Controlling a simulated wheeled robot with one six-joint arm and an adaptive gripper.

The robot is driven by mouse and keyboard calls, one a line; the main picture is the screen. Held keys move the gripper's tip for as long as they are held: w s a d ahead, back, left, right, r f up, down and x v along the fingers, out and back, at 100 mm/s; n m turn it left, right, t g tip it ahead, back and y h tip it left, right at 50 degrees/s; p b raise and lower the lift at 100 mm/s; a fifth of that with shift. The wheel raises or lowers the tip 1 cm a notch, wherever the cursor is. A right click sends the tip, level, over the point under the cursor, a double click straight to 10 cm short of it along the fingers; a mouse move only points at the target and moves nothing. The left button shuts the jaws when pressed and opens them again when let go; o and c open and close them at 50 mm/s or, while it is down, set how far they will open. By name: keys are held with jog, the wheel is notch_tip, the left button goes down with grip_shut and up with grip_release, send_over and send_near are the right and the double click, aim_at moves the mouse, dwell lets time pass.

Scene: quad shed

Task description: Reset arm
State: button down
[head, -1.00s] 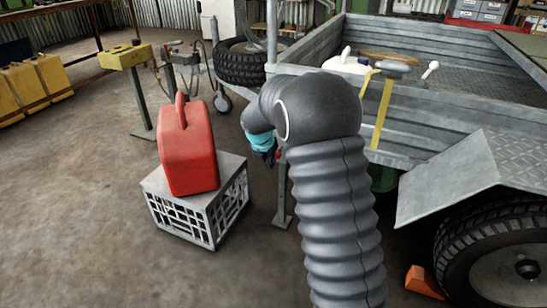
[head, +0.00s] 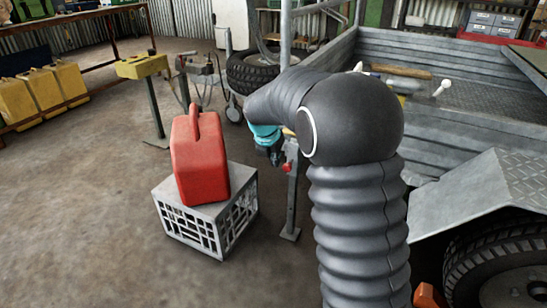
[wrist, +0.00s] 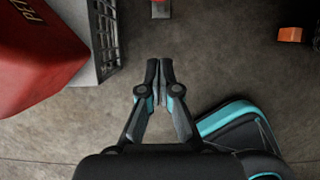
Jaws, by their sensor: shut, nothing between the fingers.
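My gripper (wrist: 159,68) is shut and empty in the wrist view, with its fingertips together above bare concrete floor. In the head view my gripper (head: 275,158) shows as a small dark and teal shape below my bent grey arm, to the right of the red fuel can. Part of it is hidden behind the arm. The arm is folded, with its elbow high in front of the trailer.
A red fuel can (head: 199,160) stands on a grey crate (head: 238,205), left of my arm; both also show at the wrist view's upper left. The trailer (head: 440,130) stands right, with its wheel (head: 500,265). An orange chock (wrist: 290,34) lies on the floor. Floor at left is clear.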

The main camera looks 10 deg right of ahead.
jog(key=s+f+m+g, duration=0.2)
jog(key=s+m, duration=0.8)
jog(key=m, duration=0.5)
jog(key=s+r+m+t+y+p, duration=0.1)
jog(key=s+r+m, duration=0.3)
jog(key=s, duration=0.5)
jog(key=s+d+r+m+t+p, duration=0.1)
jog(key=s+r+m, duration=0.4)
jog(key=s, duration=0.4)
jog(key=s+d+r+m+t+y+p, duration=0.1)
jog(key=s+r+m, duration=0.4)
jog(key=s, duration=0.5)
jog(key=shift+r+t+y+p, duration=0.3)
jog(key=shift+t+p, duration=0.1)
jog(key=shift+p, duration=0.2)
